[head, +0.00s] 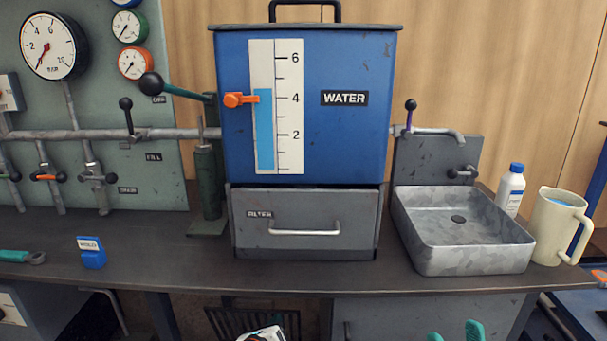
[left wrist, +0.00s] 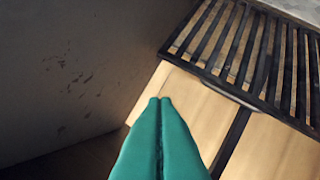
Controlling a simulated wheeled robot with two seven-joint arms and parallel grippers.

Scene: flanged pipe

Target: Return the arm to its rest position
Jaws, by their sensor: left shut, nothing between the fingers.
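My left gripper shows in the left wrist view as two teal fingers (left wrist: 160,104) pressed together with nothing between them. They point toward a wooden surface beside a dark slatted grate. In the head view a white and black part of my arm is at the bottom edge, left of the middle; the left fingers cannot be made out there. My right gripper (head: 455,333) shows only its two teal fingertips at the bottom edge of the head view. They stand apart with a gap between them, and nothing is seen in the gap. The rest of that gripper is out of frame.
The workbench (head: 300,275) carries a blue water tank (head: 345,140), a grey filter drawer (head: 280,240), a metal sink (head: 455,255), a white bottle (head: 510,192) and a cream jug (head: 555,232). A slatted grate (head: 235,323) is below the bench edge.

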